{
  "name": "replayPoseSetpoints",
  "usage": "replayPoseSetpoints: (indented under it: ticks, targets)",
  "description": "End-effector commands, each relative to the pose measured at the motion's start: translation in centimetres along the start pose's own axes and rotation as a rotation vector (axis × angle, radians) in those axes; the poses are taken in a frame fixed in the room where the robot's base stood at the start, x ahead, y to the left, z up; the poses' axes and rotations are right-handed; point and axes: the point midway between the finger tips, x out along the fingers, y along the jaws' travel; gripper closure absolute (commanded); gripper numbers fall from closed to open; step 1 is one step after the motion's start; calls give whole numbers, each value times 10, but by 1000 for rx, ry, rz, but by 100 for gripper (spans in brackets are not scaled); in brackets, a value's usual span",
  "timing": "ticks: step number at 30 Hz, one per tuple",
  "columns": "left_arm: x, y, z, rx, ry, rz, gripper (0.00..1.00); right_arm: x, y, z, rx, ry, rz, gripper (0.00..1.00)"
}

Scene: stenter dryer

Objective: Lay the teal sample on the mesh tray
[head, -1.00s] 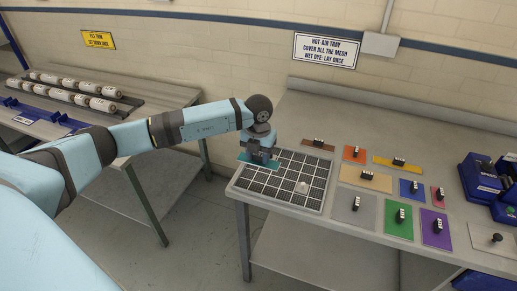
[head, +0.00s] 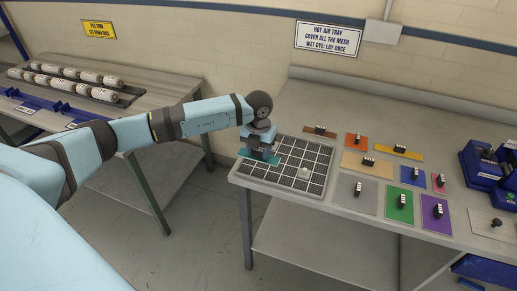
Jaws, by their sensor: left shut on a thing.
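The teal sample (head: 268,159) is a flat piece at the upper left part of the mesh tray. My left gripper (head: 262,152) is directly above it, shut on it, and hides much of it. I cannot tell whether the sample touches the mesh. The mesh tray (head: 313,168) is a dark grid with a pale frame at the left end of the right-hand table. My right gripper is not in view.
Several coloured samples with black grips lie right of the tray, among them a tan one (head: 352,163), a grey one (head: 347,195) and a green one (head: 400,213). Blue equipment (head: 485,170) stands at the far right. A table with rollers (head: 70,77) is at left, across a floor gap.

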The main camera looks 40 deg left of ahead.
Motion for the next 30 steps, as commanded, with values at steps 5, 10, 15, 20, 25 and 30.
replayPoseSetpoints:
  ticks: [5, 10, 15, 20, 25, 30]
  targets:
    - [21, 0, 0, 0, 1, 1, 81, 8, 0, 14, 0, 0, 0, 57]
    - [38, 0, 0, 0, 1, 1, 81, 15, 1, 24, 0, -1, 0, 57]
    - [54, 0, 0, 0, 0, 1, 81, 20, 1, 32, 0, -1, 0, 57]
    - [61, 0, 0, 1, 0, 0, 81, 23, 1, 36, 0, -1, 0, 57]
    - [62, 0, 0, 1, 0, 0, 81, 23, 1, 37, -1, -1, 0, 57]
    - [62, 0, 0, 0, 0, 0, 81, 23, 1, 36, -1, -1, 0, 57]
